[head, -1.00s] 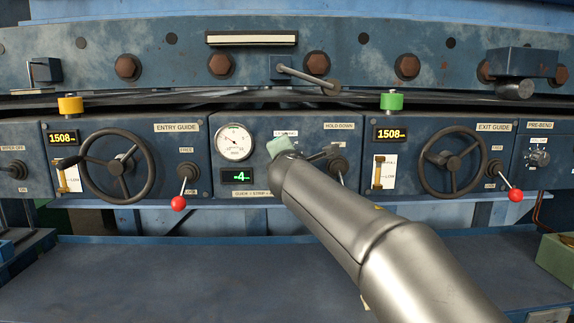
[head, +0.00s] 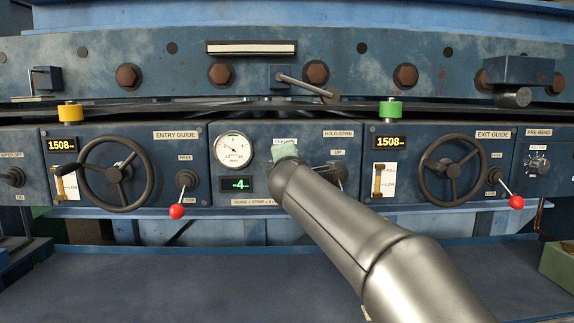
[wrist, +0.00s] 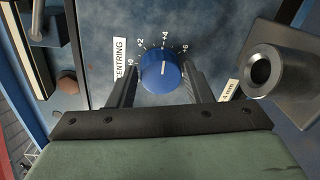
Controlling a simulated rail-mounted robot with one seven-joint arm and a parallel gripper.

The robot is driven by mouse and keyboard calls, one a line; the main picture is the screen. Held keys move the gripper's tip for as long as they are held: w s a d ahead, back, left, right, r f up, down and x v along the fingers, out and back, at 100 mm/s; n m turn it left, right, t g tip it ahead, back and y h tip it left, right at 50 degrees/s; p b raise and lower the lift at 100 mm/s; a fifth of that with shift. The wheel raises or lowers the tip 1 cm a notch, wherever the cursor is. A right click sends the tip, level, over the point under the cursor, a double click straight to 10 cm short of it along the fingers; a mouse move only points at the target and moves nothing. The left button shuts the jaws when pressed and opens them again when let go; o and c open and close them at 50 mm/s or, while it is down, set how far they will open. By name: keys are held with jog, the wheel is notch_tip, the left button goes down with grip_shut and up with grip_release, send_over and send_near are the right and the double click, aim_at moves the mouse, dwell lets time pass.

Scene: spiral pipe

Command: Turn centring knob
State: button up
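The blue centring knob (wrist: 161,74) shows in the wrist view, with a white mark pointing up, roughly toward +4 on its printed scale. The "CENTRING" label (wrist: 121,60) is left of it. My gripper (wrist: 160,68) has one dark finger on each side of the knob. The fingers are apart, with the knob between them; firm contact does not show. In the head view my gripper (head: 284,152) is at the middle panel (head: 262,195), and the arm hides the knob. The green readout (head: 237,184) shows a 4, possibly with a minus sign.
A round gauge (head: 234,149) is left of my gripper, and the hold-down lever (head: 338,172) is close on its right. Handwheels (head: 117,174) (head: 453,168) and red-knobbed levers (head: 177,211) (head: 516,202) flank the panel. The lower blue surface (head: 150,285) is clear.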

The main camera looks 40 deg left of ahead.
jog(key=shift+o, duration=1.2)
jog(key=b+v, duration=0.5)
jog(key=v, duration=1.2)
jog(key=shift+d, duration=0.2)
jog(key=shift+s, duration=0.15)
